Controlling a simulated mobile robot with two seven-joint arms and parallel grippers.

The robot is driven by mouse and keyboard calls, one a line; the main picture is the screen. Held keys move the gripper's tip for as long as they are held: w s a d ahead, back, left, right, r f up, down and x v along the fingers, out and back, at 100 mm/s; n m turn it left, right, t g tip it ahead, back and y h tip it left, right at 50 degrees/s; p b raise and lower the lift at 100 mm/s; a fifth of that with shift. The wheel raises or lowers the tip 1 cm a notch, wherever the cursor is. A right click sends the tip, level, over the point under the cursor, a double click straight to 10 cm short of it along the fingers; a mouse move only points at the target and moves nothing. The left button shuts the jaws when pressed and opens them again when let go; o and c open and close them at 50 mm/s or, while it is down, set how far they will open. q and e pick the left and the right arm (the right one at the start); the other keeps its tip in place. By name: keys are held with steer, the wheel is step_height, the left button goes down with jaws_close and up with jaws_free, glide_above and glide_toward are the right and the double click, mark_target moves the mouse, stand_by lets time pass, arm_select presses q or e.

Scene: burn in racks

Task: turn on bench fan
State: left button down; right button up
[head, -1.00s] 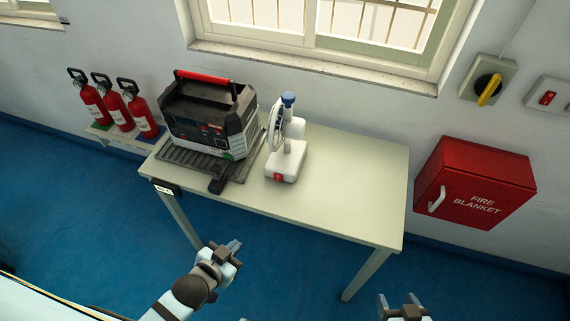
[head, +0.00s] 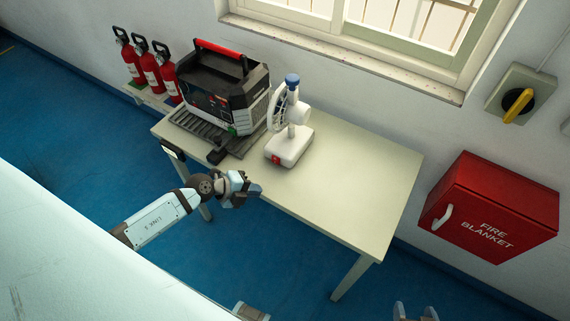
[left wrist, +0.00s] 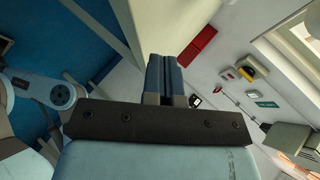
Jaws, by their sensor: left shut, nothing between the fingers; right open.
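The bench fan (head: 289,143) stands upright on the table (head: 345,185). It has a white base, a caged head turned to the left, and a blue knob (head: 292,79) on top. A red switch (head: 276,159) sits on the front of its base; its position is too small to tell. My left gripper (head: 255,190) is shut and empty near the table's front edge, in front of the fan and apart from it. Its closed fingers (left wrist: 165,78) also show in the left wrist view, where the fan is not visible. My right gripper (head: 415,312) is open and empty at the bottom edge.
A black and grey machine with a red handle (head: 218,95) stands left of the fan. Fire extinguishers (head: 148,68) are on a shelf at left. A red fire blanket box (head: 490,208) and a yellow-handled rotary switch (head: 518,105) are on the wall. The table's right half is clear.

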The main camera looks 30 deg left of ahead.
mark_target(275, 160)
arm_select(q)
steer(key=shift+w+a+f+m+g, duration=0.15)
steer(key=shift+a+f+m+g, duration=0.15)
steer(key=shift+a+f, duration=0.2)
steer(key=shift+w+f+b, duration=0.1)
steer(key=shift+w+b, duration=0.25)
steer(key=shift+w, duration=0.05)
steer(key=w+b, duration=0.1)
steer(key=w, duration=0.1)
steer(key=w+b, duration=0.1)
steer(key=w, duration=0.1)
steer(key=w+b, duration=0.1)
steer(key=w, duration=0.1)
steer(key=shift+w+d+f, duration=0.2)
steer(key=shift+d+f, duration=0.1)
steer(key=shift+w, duration=0.6)
steer(key=shift+w+f, duration=0.1)
steer(key=shift+w, duration=0.05)
